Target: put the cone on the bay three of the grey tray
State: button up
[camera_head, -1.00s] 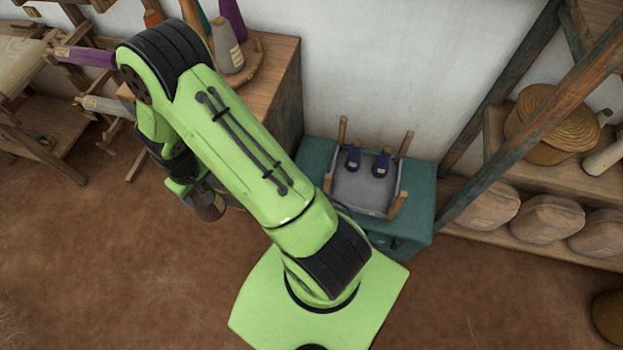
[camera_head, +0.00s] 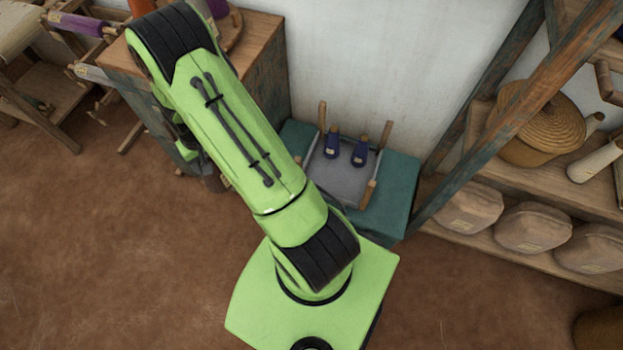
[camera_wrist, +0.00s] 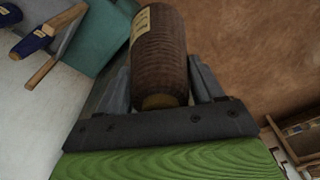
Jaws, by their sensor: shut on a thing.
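My gripper (camera_wrist: 160,85) is shut on a brown wound cone (camera_wrist: 160,45) with a pale label, its narrow pale end towards the palm in the wrist view. In the head view my arm hides most of the gripper, and part of the brown cone (camera_head: 213,179) shows beside the arm. The grey tray (camera_head: 334,180) sits on a teal bench against the wall, with wooden posts at its corners. Two dark blue cones (camera_head: 331,146) (camera_head: 360,152) stand side by side at its back. The front of the tray looks empty. The held cone is off to the left of the tray.
The teal bench (camera_head: 398,190) stands between a wooden cabinet (camera_head: 265,70) at left and a shelf at right. The shelf holds a lidded basket (camera_head: 535,125) and several brown sacks (camera_head: 468,205). A slanted wooden post (camera_head: 480,130) rises beside the bench. Open brown floor lies at left.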

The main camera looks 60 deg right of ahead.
jog(key=s+d+f+m+b, duration=0.25)
jog(key=s+d+m, duration=0.2)
jog(key=d, duration=0.45)
jog(key=s+d+f+m+g+h+b, duration=0.15)
jog(key=s+d+m+b, duration=0.35)
jog(key=d, duration=0.5)
jog(key=s+d+f+m+t+y+b, duration=0.1)
jog(key=s+d+f+m+b, duration=0.15)
jog(key=s+d, duration=0.55)
jog(key=s+d+f+b, duration=0.1)
jog(key=f+b, duration=0.3)
jog(key=f, duration=0.7)
jog(key=s+d+f+m+b, duration=0.1)
jog(key=f+b, duration=0.4)
jog(key=f, duration=0.6)
jog(key=shift+d+f+g, duration=0.3)
jog(key=shift+d+g, duration=0.05)
jog(key=shift+d, duration=0.3)
jog(key=shift+f+h+b, duration=0.1)
jog(key=shift+h+b, duration=0.15)
jog(key=shift+b, duration=0.1)
jog(key=o, duration=1.5)
jog(key=shift+o, duration=0.2)
